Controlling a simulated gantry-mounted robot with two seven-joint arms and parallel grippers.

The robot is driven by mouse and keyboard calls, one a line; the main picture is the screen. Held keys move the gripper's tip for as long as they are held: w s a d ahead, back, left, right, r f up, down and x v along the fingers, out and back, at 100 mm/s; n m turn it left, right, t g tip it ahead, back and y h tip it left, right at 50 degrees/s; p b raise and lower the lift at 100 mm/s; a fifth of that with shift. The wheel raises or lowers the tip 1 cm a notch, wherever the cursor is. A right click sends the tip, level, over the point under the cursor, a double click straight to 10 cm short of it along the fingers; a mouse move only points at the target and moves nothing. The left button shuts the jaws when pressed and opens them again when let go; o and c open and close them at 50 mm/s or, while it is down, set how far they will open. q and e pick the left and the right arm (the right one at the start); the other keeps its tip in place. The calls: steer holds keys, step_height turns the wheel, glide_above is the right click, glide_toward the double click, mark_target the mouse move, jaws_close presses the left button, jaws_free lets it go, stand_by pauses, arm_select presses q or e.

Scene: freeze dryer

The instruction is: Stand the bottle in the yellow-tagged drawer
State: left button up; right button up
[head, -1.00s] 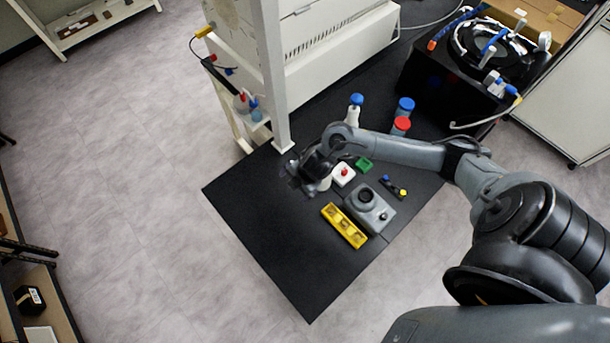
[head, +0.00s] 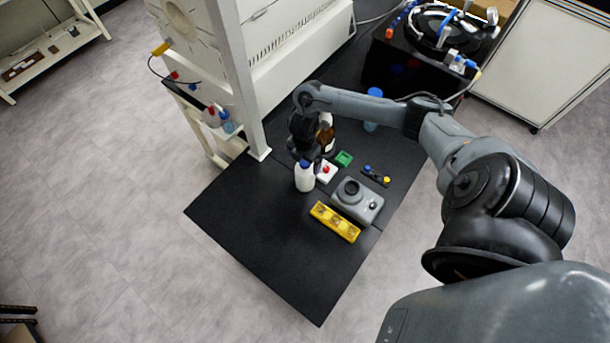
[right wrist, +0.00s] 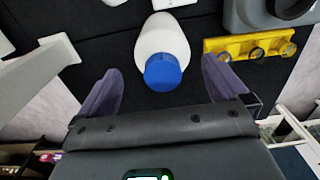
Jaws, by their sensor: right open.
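A white bottle (head: 305,178) with a blue cap stands upright on the black table mat in the head view. My right gripper (head: 311,153) is beside it, on its far side. In the right wrist view the bottle (right wrist: 161,42) lies between the spread fingers of my right gripper (right wrist: 162,70), its blue cap towards the palm. Gaps show on both sides, so the fingers are open and apart from the bottle. My left gripper is not in view.
A yellow tray (head: 335,222) with round wells, a grey device (head: 357,201), a white box with a red knob (head: 326,171) and a green block (head: 343,158) sit close by. A brown bottle (head: 328,140) stands behind the gripper. The mat's front (head: 270,245) is clear.

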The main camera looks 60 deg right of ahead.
mark_target(305, 174)
steer(key=shift+s+f, duration=0.2)
steer(key=shift+f, duration=2.1)
steer(key=c, duration=1.7)
jaws_close()
steer(key=shift+r, duration=0.1)
